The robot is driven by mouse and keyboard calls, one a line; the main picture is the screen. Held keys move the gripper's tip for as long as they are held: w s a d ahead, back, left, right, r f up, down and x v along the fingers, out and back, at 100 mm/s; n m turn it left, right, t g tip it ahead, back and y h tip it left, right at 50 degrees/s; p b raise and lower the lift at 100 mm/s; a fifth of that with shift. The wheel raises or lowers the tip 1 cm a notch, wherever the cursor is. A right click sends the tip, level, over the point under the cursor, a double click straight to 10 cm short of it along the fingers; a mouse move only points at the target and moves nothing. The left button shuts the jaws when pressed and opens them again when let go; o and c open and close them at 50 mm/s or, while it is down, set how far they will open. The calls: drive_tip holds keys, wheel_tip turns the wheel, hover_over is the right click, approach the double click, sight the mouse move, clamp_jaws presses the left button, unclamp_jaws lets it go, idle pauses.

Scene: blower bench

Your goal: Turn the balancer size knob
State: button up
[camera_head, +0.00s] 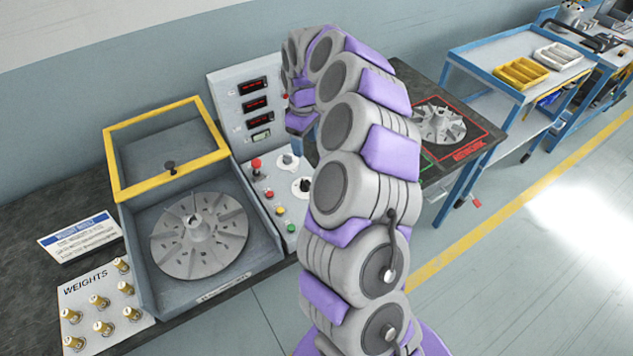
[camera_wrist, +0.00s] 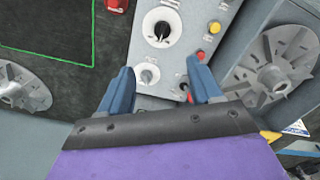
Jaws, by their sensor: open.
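The balancer control panel carries two knobs. A black knob on a large white dial (camera_wrist: 161,29) shows at the top of the wrist view and, partly covered by my arm, in the head view (camera_head: 301,187). A smaller light grey knob (camera_wrist: 147,75) sits below it in the wrist view and also shows in the head view (camera_head: 287,161). Their labels are too small to read, so I cannot tell which sets size. My gripper (camera_wrist: 160,68) is open and empty, with the grey knob between its blue fingers in the picture; contact is not visible.
A red mushroom button (camera_head: 256,165) and small coloured buttons share the panel. The display box (camera_head: 250,98) stands behind. The balancer tub with yellow-framed lid (camera_head: 165,182) holds a fan wheel (camera_head: 199,236). Weights (camera_head: 99,302) lie left; another fan wheel (camera_head: 439,123) lies right.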

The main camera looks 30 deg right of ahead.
sight(305, 181)
drive_tip(key=f+b, duration=0.1)
drive_tip(key=f, duration=0.4)
drive_tip(key=f+b, duration=0.1)
drive_tip(key=f, duration=0.5)
drive_tip(key=a+f+b, duration=0.1)
drive_tip(key=f, duration=0.5)
drive_tip(key=shift+f, duration=0.1)
drive_tip(key=shift+d, duration=0.1)
drive_tip(key=shift+d, duration=0.1)
drive_tip(key=shift+d, duration=0.1)
drive_tip(key=shift+c, duration=1.1)
drive_tip(key=c, duration=0.8)
